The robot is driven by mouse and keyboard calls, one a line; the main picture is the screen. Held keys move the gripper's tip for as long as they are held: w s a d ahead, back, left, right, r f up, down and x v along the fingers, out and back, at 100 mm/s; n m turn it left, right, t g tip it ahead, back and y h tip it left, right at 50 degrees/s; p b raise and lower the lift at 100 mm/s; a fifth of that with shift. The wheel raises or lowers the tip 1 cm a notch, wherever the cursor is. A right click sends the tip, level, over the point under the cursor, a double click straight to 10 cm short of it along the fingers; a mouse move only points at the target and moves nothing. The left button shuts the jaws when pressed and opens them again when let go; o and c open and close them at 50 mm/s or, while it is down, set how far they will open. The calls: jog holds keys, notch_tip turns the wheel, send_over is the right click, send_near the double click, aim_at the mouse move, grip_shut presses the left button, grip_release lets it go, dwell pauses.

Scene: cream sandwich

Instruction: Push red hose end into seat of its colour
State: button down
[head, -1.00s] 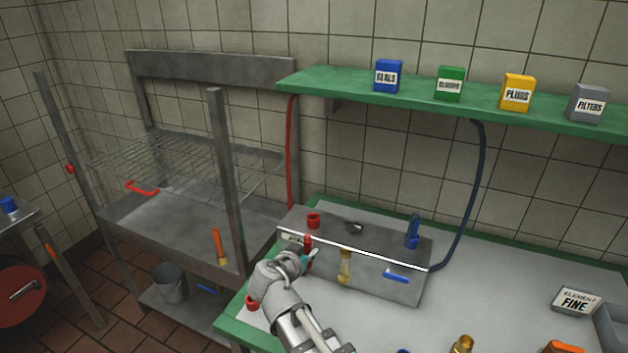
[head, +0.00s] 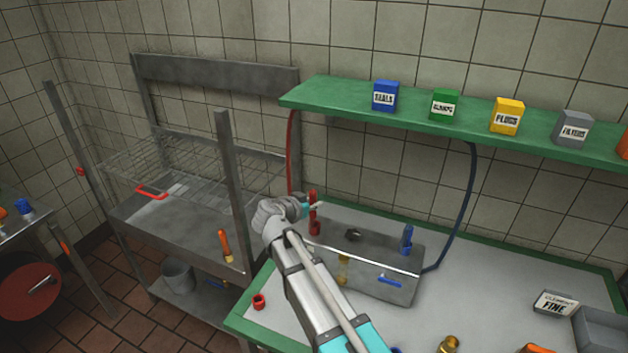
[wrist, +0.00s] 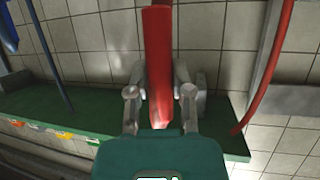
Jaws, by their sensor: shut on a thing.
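My gripper (head: 307,208) is shut on the red hose end (head: 313,194), a red cylinder held upright. In the wrist view the hose end (wrist: 157,50) stands between the two fingers (wrist: 160,92). The red seat (head: 314,228) is a short red socket on top of the grey metal box (head: 375,255), at its back left. The hose end appears just above or in line with the seat; the head view does not show whether they touch. The red hose (head: 291,150) hangs from the shelf behind, and it also shows in the wrist view (wrist: 268,75).
A blue hose end (head: 407,238) stands on the box at right, with its dark blue hose (head: 470,200) behind. A loose red ring (head: 259,301) lies on the table front left. The green shelf (head: 350,108) with several small boxes runs above. A grey rack post (head: 230,190) stands left.

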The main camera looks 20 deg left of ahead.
aim_at(314, 192)
jog(key=shift+w+a+r+p, duration=0.15)
jog(key=shift+w+r+p, duration=0.5)
jog(key=shift+w+r, duration=0.5)
jog(key=shift+f, duration=0.1)
jog(key=shift+f, duration=0.1)
jog(key=shift+f+b, duration=2.8)
jog(key=shift+b, duration=0.1)
jog(key=shift+f+b, duration=2.05)
jog(key=shift+b, duration=0.05)
jog(key=shift+c, duration=2.2)
grip_release()
jog(key=shift+r, duration=0.2)
